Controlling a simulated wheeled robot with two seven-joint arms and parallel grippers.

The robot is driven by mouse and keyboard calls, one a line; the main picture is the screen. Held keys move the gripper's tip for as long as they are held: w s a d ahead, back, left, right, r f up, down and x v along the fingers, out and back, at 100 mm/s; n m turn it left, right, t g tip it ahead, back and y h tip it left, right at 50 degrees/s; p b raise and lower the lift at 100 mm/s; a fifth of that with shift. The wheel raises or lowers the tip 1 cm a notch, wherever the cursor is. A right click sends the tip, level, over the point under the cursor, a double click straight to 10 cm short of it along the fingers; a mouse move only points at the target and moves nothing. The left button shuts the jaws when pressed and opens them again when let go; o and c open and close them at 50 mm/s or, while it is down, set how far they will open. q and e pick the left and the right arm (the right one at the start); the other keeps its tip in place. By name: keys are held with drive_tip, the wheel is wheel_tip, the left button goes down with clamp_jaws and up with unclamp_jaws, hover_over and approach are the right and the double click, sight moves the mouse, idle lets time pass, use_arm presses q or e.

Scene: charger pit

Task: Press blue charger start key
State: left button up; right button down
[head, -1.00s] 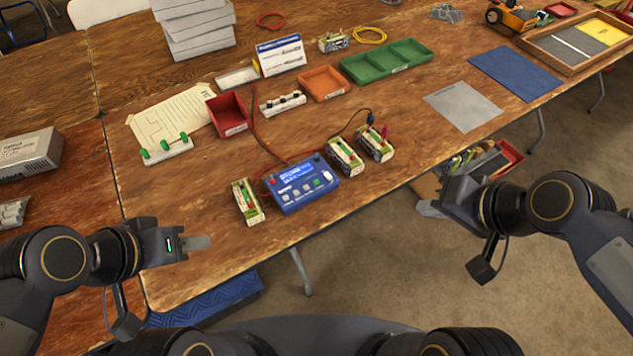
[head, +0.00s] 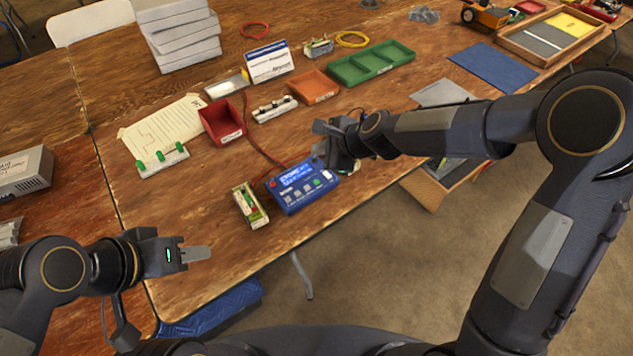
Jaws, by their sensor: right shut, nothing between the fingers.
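The blue charger (head: 301,186) sits near the front edge of the table in the head view, with a lit display and a row of small keys (head: 305,193) along its front. My right gripper (head: 322,145) is shut and empty, above and just behind the charger's right end. Whether it touches anything there cannot be seen. My right gripper and forearm hide the batteries to the right of the charger.
A red bin (head: 222,121), an orange tray (head: 314,87) and a green tray (head: 371,64) lie behind. A red cable (head: 262,150) runs behind the charger. The table in front of the charger is clear.

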sight(320, 185)
drive_tip(key=shift+f, duration=0.15)
wheel_tip(320, 185, down, 9)
drive_tip(key=b, duration=0.8)
drive_tip(key=shift+r, duration=0.2)
idle(1.7)
drive_tip(key=shift+f+b, duration=0.4)
drive_tip(key=shift+b, duration=0.05)
drive_tip(key=shift+f+b, duration=0.35)
drive_tip(key=shift+f, duration=0.05)
idle(0.4)
idle(0.3)
drive_tip(key=shift+r+p, duration=0.75)
drive_tip(key=shift+r, duration=0.05)
